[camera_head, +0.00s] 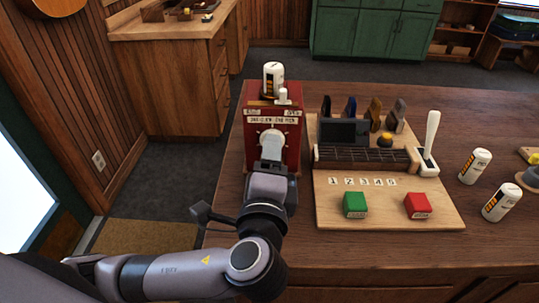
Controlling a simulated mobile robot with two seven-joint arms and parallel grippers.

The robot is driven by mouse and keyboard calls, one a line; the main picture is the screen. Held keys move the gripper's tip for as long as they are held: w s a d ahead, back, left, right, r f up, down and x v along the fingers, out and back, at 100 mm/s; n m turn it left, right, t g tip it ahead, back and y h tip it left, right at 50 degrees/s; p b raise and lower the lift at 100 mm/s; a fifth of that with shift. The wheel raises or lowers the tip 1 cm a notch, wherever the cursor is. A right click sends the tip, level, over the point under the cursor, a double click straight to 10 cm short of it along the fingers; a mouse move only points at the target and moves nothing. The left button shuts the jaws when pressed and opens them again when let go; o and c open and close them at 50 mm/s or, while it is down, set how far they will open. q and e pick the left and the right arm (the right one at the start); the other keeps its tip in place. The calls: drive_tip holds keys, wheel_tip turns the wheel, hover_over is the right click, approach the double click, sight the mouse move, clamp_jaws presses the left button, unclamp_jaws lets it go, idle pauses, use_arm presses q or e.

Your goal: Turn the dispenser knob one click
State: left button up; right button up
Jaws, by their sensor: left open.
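The red dispenser (257,151) stands upright on the wooden counter, with a label strip across its front. Its round pale knob (268,133) is on the front face, below the strip. My left gripper (272,166) is open directly in front of the knob and hides its lower part. I cannot tell whether the fingers touch the knob or go around it. My right gripper is not in view.
A white bottle (273,77) stands on the dispenser. Two white bottles (474,166) (501,201) are at the right.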

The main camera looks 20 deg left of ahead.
use_arm(q)
drive_tip(key=v, duration=0.5)
drive_tip(key=shift+s+b, duration=0.2)
drive_tip(key=shift+b, duration=0.1)
drive_tip(key=shift+s, duration=0.1)
